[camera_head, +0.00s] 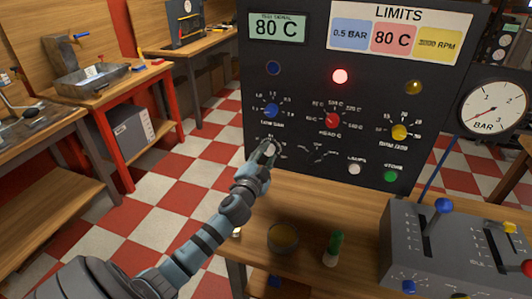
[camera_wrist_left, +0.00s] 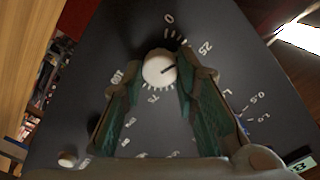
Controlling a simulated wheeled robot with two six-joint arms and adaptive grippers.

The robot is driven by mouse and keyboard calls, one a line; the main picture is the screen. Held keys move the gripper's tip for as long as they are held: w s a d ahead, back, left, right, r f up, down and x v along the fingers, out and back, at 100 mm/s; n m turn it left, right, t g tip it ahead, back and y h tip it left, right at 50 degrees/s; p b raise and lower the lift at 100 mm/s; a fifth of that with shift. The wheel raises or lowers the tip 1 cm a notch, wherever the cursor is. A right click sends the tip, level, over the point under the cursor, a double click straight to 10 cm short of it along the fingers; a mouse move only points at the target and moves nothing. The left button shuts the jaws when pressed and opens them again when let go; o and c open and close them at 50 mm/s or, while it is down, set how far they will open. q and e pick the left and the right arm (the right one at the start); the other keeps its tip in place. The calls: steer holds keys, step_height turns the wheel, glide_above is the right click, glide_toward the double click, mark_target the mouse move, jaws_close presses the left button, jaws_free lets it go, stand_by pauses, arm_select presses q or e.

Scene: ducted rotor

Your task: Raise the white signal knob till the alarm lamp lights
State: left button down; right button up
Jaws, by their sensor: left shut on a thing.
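The white signal knob (camera_wrist_left: 158,68) sits on the dark panel (camera_head: 300,50), in the middle of a printed scale with 0, 25, 75 and 100 readable in the left wrist view. My left gripper (camera_head: 268,148) is at the panel's lower left with its fingers shut on the knob, one on each side. A dark pointer line shows on the knob. The signal display (camera_head: 276,28) reads 80 C. The red alarm lamp (camera_head: 340,76) glows bright pink. The blue lamp (camera_head: 273,68) and yellow lamp (camera_head: 414,87) look dark. My right gripper is not in view.
Blue, red and yellow knobs lie above and right of my left gripper. A limits card (camera_head: 398,35) reads 0.5 BAR, 80 C and an RPM value. A grey lever box (camera_head: 440,245), a green-topped item (camera_head: 334,248) and a round bowl (camera_head: 283,238) stand on the bench.

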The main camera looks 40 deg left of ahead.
arm_select(q)
steer(key=shift+m+p, duration=0.4)
steer(key=shift+m, duration=0.9)
steer(key=c, duration=1.2)
jaws_free()
steer(key=shift+c, duration=0.2)
steer(key=v, duration=1.2)
